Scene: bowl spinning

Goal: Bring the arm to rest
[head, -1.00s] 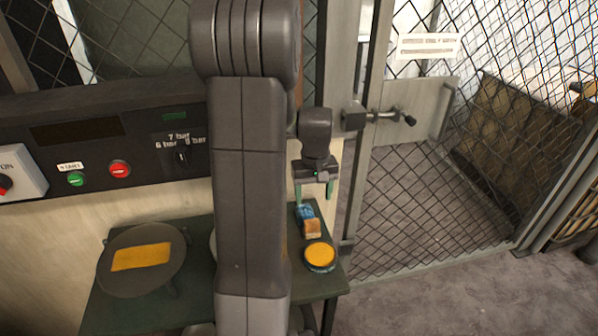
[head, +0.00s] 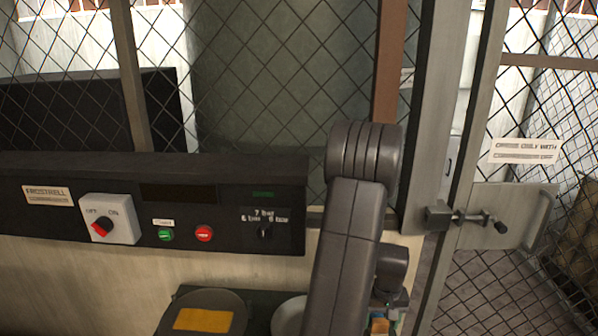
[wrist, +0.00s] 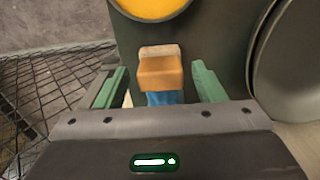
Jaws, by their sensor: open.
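My gripper (wrist: 157,88) is open, with its two green fingers apart in the wrist view. Between and beyond the fingers is a small block with an orange-tan top and a blue part (wrist: 160,74), over the dark green table. In the head view my gripper (head: 380,308) is at the bottom, right of my arm's large link and partly hidden, with the block (head: 379,326) just below it. I cannot tell whether the fingers touch the block.
A yellow round-topped thing (wrist: 152,6) lies beyond the block. A control panel (head: 140,205) stands behind. A mesh gate with a latch (head: 437,216) is at the right.

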